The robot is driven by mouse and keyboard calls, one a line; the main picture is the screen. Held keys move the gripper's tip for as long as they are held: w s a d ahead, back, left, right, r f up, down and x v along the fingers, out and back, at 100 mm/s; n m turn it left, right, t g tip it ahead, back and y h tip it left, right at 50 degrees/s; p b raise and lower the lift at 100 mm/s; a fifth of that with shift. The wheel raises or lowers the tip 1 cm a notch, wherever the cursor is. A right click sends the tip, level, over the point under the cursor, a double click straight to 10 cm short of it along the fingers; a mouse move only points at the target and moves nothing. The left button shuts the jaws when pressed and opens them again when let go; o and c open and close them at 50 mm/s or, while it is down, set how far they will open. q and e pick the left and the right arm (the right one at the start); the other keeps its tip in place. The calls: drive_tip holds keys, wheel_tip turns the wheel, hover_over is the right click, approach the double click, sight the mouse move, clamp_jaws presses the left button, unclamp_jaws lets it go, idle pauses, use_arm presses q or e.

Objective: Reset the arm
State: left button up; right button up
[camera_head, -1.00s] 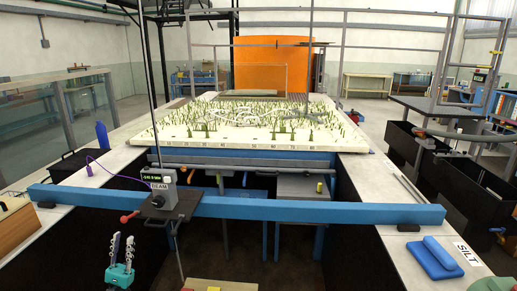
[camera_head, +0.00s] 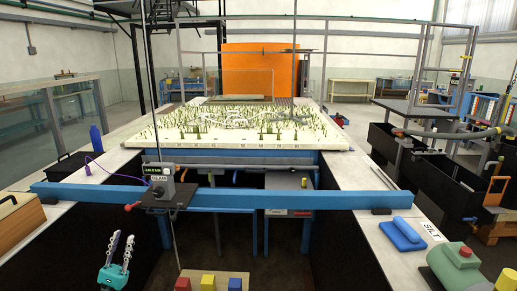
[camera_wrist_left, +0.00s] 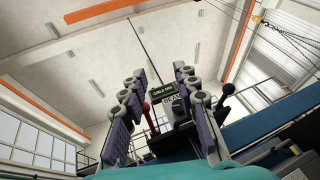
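My left gripper (camera_head: 121,241) is at the lower left of the head view. Its two grey fingers point up from a teal body and stand apart with nothing between them. It is below and left of the grey gauge (camera_head: 160,188) labelled BEAM, with a gap between them. In the left wrist view the gripper (camera_wrist_left: 158,80) also shows open and empty, fingers up, with the gauge (camera_wrist_left: 178,108) beyond. My right gripper is not in view.
A blue beam (camera_head: 290,199) spans both white side benches. A wooden board (camera_head: 215,274) with red, yellow and blue blocks stands at the bottom. A green machine (camera_head: 458,268) and blue pad (camera_head: 402,235) are at right. The model bed (camera_head: 235,142) lies beyond.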

use_arm(q)
drive_tip(key=w+d+r+m+g, duration=0.2)
drive_tip(key=w+d+r+g, duration=0.25)
drive_tip(key=d, duration=0.35)
drive_tip(key=s+d+r+m+g+y, duration=0.1)
drive_tip(key=s+d+m+g+y, duration=0.2)
drive_tip(key=d, duration=0.8)
drive_tip(key=s+d+r+m+g+y, duration=0.1)
drive_tip(key=s+d+m+g+y, duration=0.3)
drive_tip(key=d, duration=0.7)
drive_tip(key=s+d+f+m+g+y, duration=0.2)
drive_tip(key=s+f+y, duration=0.1)
drive_tip(key=s, duration=0.2)
drive_tip(key=s+d+f+m+g+y, duration=0.2)
drive_tip(key=s+d, duration=0.1)
drive_tip(key=s, duration=0.3)
drive_tip(key=s+a+f+m+y, duration=0.3)
drive_tip(key=s+a+f+y, duration=0.1)
drive_tip(key=s, duration=0.4)
drive_tip(key=s+a+f+m+y, duration=0.3)
drive_tip(key=s+a+f+y, duration=0.1)
drive_tip(key=s, duration=0.5)
drive_tip(key=shift+a+f+m+y, duration=0.3)
drive_tip(key=shift+a+f+m, duration=0.1)
drive_tip(key=shift+a+f, duration=0.25)
